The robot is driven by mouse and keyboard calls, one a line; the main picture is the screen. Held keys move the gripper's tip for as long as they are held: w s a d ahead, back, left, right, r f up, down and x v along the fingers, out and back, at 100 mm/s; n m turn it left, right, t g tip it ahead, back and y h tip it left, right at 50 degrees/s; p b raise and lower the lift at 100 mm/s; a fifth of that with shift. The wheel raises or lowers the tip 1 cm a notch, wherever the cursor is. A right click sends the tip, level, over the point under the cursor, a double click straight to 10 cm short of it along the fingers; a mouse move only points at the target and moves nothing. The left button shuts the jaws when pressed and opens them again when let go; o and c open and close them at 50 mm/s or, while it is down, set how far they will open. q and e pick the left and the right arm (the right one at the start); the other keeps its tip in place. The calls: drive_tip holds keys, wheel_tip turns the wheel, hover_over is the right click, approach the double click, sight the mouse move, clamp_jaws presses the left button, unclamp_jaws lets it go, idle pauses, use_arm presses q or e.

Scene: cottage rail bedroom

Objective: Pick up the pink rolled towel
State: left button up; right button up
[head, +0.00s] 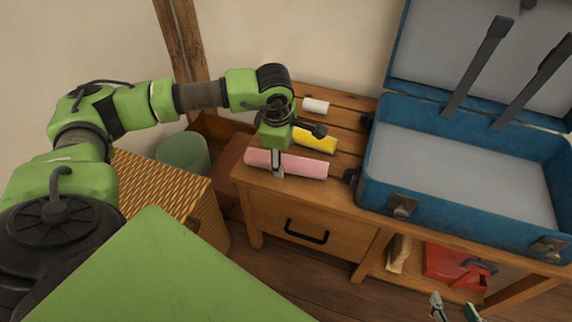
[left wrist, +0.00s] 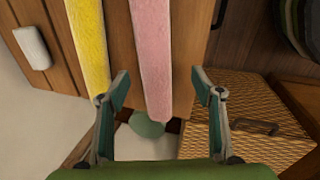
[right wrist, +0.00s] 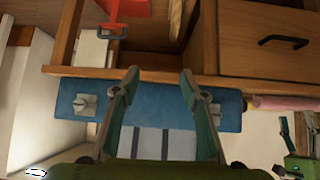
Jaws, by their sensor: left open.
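The pink rolled towel (head: 305,167) lies on the slatted wooden top near its front left edge. It also shows in the left wrist view (left wrist: 153,50) and at the right side of the right wrist view (right wrist: 285,103). My left gripper (head: 278,172) is open and comes down from above at the towel's left part. In the left wrist view its fingers (left wrist: 161,92) stand apart, with the pink towel between them in the picture. Whether they touch it I cannot tell. My right gripper (right wrist: 158,84) is open and empty; its tips (head: 452,310) show low in the head view.
A yellow rolled towel (head: 318,140) lies just behind the pink one, and a small white roll (head: 315,105) farther back. An open blue suitcase (head: 365,178) stands to the right. A wicker box (head: 160,190) and a green bin (head: 183,152) are left of the wooden furniture (head: 300,205).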

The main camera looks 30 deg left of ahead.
sight(283, 159)
use_arm(q)
drive_tip(key=x, duration=0.2)
drive_tip(key=b+x, duration=0.1)
drive_tip(key=x, duration=0.1)
drive_tip(key=shift+w+a, duration=0.2)
drive_tip(key=shift+a, duration=0.05)
drive_tip(key=shift+w+f, duration=0.1)
drive_tip(key=shift+f, duration=0.15)
drive_tip(key=c, duration=1.3)
use_arm(e)
drive_tip(key=w+a+r+t+y, duration=0.1)
drive_tip(key=w+a+r+t, duration=0.1)
drive_tip(key=w+r+t, duration=0.1)
wheel_tip(283, 159, up, 2)
drive_tip(key=shift+w+r, duration=0.1)
drive_tip(key=shift+w, duration=0.7)
